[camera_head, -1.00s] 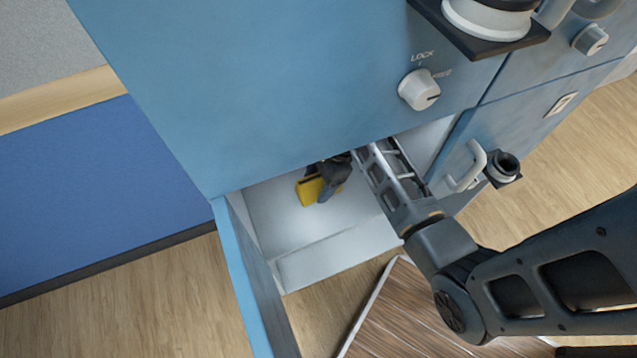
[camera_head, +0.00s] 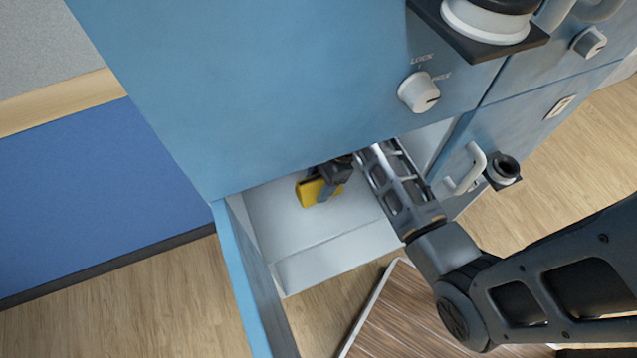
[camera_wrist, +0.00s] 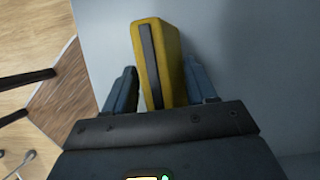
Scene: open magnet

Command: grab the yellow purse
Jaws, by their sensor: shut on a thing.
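The yellow purse (camera_head: 309,193) is inside the open lower compartment of the blue cabinet, near its white floor. In the wrist view the purse (camera_wrist: 172,62) is a yellow block shape with a dark strip along one side. My gripper (camera_head: 325,187) reaches into the compartment and hides part of the purse. In the wrist view the two fingers of my gripper (camera_wrist: 160,88) stand on either side of the purse and are shut on it. I cannot tell whether the purse touches the compartment floor.
The blue cabinet (camera_head: 270,90) rises right above the compartment opening. Its open door (camera_head: 248,285) stands on the left. A knob (camera_head: 418,92) and a handle (camera_head: 468,168) stick out of the front. A wood-topped surface (camera_head: 400,318) lies below my arm.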

